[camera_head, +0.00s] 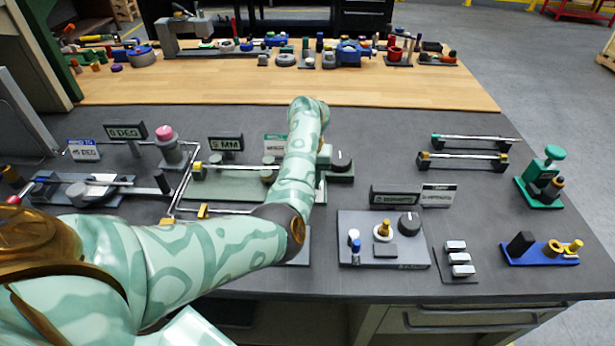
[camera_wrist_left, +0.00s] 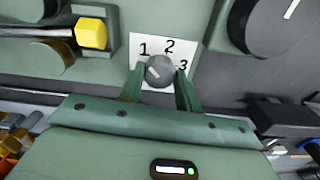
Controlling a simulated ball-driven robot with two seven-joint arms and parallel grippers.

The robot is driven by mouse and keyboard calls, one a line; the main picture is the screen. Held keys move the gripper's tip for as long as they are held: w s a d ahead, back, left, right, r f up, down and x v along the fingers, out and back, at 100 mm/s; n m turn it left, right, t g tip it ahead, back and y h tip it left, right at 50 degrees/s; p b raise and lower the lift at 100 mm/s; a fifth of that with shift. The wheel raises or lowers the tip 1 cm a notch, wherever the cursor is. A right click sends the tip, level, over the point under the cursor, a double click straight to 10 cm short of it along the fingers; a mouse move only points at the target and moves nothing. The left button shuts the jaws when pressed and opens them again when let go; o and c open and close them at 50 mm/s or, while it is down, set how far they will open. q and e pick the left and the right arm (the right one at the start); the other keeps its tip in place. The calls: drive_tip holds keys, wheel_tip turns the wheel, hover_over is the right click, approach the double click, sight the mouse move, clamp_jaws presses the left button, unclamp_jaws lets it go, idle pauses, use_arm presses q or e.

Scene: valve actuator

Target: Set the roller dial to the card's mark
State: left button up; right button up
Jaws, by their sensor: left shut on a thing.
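The roller dial (camera_wrist_left: 160,71) is a small grey knob in front of a white plate marked 1, 2 and 3 (camera_wrist_left: 169,46). Its pale pointer line slants to the upper left, roughly toward the 1. My left gripper (camera_wrist_left: 160,82) has its two green fingers on either side of the knob and is shut on it. In the head view my left forearm hides the dial and the gripper. A white card with a green top (camera_head: 274,143) stands behind the forearm; its text is partly covered and I cannot read it for sure. My right gripper is not in view.
A black knob with a white line (camera_head: 341,161) sits just right of the dial, large in the wrist view (camera_wrist_left: 283,22). A yellow-ended rod (camera_wrist_left: 91,33) lies left of it. A grey knob panel (camera_head: 352,222) stands nearer the front.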

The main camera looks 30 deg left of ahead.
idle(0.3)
use_arm(q)
drive_tip(key=o, duration=1)
drive_tip(key=shift+c, duration=0.2)
wheel_tip(320, 180, up, 16)
drive_tip(key=p, duration=0.6)
drive_tip(key=shift+r+p, duration=0.15)
drive_tip(key=shift+p, duration=0.2)
